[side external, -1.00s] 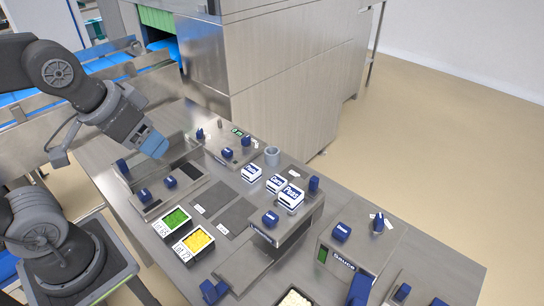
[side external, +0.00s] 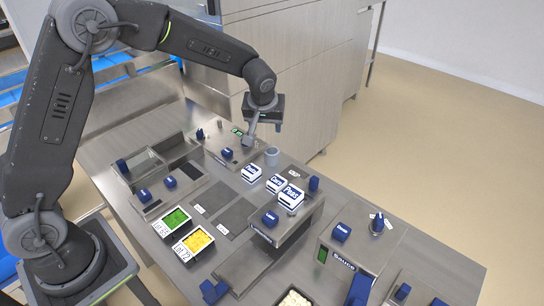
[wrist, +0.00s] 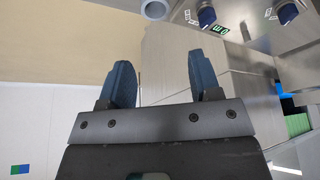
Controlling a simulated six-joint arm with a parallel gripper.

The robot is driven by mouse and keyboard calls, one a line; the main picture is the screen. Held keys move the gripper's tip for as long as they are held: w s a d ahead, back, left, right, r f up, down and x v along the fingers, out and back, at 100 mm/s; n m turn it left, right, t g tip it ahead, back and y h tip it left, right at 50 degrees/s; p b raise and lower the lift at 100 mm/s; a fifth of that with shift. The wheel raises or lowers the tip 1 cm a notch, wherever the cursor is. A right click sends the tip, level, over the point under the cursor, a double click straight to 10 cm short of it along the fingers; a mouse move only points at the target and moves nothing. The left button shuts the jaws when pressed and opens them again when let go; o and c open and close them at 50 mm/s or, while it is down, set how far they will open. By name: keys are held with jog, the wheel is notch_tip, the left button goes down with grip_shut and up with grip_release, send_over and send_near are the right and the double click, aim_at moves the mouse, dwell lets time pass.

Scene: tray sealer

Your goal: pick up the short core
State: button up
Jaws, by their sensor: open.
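A short grey hollow cylinder (side external: 272,154), which looks like the short core, stands upright on the bench near its far edge. In the wrist view a grey round piece (wrist: 155,9), probably the same cylinder, is cut by the top edge. My gripper (wrist: 158,75) is open, with its two blue fingers apart and nothing between them. In the side view my gripper (side external: 265,108) is above and just behind the cylinder, not touching it. Its fingers are mostly hidden there by the wrist.
White labelled blocks (side external: 252,173) stand close in front of the cylinder. A knob panel (side external: 215,145) lies to its left. Trays of green pieces (side external: 176,219) and yellow pieces (side external: 195,242) sit nearer the front. A large steel machine (side external: 290,75) rises behind the bench.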

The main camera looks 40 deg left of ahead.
send_over(272, 152)
jog(key=s+d, duration=0.2)
jog(key=s, duration=0.1)
notch_tip(272, 152, down, 10)
jog(key=shift+w+f, duration=0.1)
jog(key=shift+w, duration=0.05)
jog(key=shift+x, duration=2.6)
jog(key=shift+c, duration=0.2)
jog(key=shift+d, duration=0.1)
jog(key=c, duration=0.5)
jog(key=shift+c, duration=0.2)
